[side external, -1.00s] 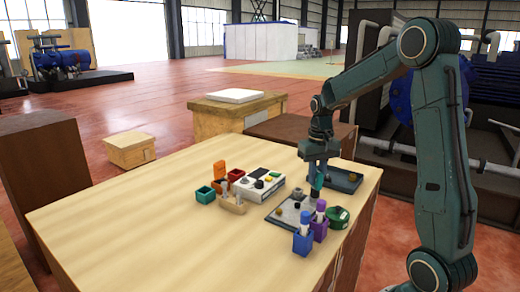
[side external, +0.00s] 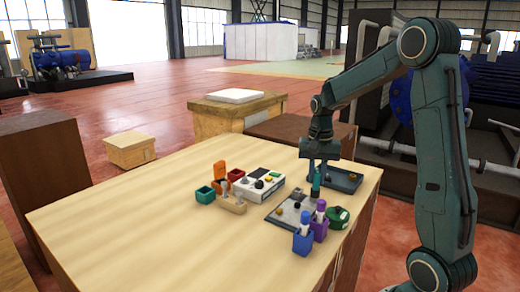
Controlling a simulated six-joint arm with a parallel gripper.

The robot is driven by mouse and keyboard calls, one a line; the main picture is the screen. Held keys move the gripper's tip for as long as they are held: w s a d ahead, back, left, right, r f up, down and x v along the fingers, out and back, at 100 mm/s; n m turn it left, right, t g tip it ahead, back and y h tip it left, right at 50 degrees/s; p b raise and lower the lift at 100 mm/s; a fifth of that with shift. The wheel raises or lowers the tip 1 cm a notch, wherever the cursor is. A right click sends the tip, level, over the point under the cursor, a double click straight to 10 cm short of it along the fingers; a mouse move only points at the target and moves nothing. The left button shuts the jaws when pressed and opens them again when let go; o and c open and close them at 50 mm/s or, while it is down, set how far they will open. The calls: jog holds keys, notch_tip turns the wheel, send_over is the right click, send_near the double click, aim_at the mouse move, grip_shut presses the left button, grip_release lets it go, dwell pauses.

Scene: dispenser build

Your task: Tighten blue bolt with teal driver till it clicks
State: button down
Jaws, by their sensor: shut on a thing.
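My gripper (side external: 317,168) points down over the right part of the table and is shut on the teal driver (side external: 316,187), which hangs upright below the fingers. The driver's lower end is over or near the far right edge of the grey plate (side external: 278,214); I cannot tell whether it touches anything. The plate carries several small dark and brass-coloured parts. I cannot make out the blue bolt; it is too small or hidden.
A blue holder (side external: 303,243) and a purple holder (side external: 319,231) with upright handles stand in front of the plate. A green round container (side external: 338,218) is at right, a dark tray (side external: 344,178) behind. A white box (side external: 251,190) and small bins (side external: 204,195) stand left. The left table is clear.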

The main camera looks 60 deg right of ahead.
jog(key=m, duration=0.6)
jog(key=shift+m, duration=0.4)
jog(key=shift+r, duration=0.2)
dwell(0.3)
jog(key=shift+r, duration=2.05)
